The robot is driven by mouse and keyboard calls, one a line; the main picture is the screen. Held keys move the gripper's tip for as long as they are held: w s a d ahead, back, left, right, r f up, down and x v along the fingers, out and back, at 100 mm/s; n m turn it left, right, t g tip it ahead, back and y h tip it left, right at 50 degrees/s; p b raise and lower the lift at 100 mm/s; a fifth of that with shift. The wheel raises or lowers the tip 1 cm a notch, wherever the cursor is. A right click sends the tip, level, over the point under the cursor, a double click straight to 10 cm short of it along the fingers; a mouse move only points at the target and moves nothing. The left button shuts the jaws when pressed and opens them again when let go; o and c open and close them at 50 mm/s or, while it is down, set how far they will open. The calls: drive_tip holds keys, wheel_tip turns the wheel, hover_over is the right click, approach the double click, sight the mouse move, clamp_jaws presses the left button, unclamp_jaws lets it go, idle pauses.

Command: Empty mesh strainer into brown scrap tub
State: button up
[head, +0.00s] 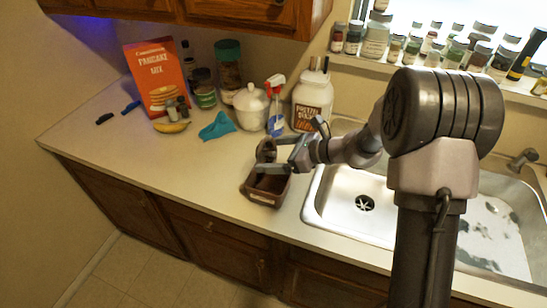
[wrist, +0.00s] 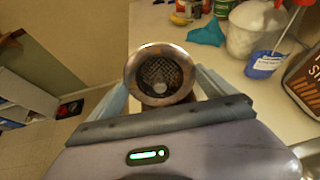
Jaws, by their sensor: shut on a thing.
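My gripper (head: 277,156) is shut on the mesh strainer (head: 265,150), holding it above the back part of the brown scrap tub (head: 265,198). The tub stands on the counter just left of the sink. In the wrist view the strainer (wrist: 135,68) sits between my two fingers, its round coppery rim facing the camera. Dark mesh shows inside, with a small pale patch low in it; I cannot tell whether that is scraps. My gripper hides part of the tub in the head view, and its inside looks dark. The tub is not clearly visible in the wrist view.
A steel sink (head: 335,207) lies to the right. Behind the tub are a spray bottle (head: 276,118), a pretzel jar (head: 311,105), a white lidded pot (head: 250,108) and a teal cloth (head: 217,127). A banana (head: 172,128) lies further left. The left front counter is clear.

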drive_tip(key=shift+d+f+t+y+b, duration=0.15)
drive_tip(key=shift+t+y+b, duration=0.5)
drive_tip(key=shift+b, duration=1.75)
drive_tip(key=shift+a+f+t+y+b, duration=0.2)
drive_tip(key=shift+y+b, duration=0.85)
drive_tip(key=shift+b, duration=1.3)
drive_tip(key=y+b, duration=0.1)
drive_tip(key=b, duration=0.2)
drive_tip(key=t+y+b, duration=0.1)
drive_tip(key=b, duration=0.3)
drive_tip(key=y+b, duration=0.1)
drive_tip(key=b, duration=0.3)
drive_tip(key=shift+f+t+y, duration=0.35)
drive_tip(key=shift+y, duration=0.05)
drive_tip(key=shift+b, duration=0.45)
drive_tip(key=shift+f+y, duration=0.1)
drive_tip(key=shift+y, duration=0.4)
drive_tip(key=shift+w+t+y, duration=0.15)
drive_tip(key=shift+t+y, duration=0.45)
drive_tip(key=shift+y, duration=0.2)
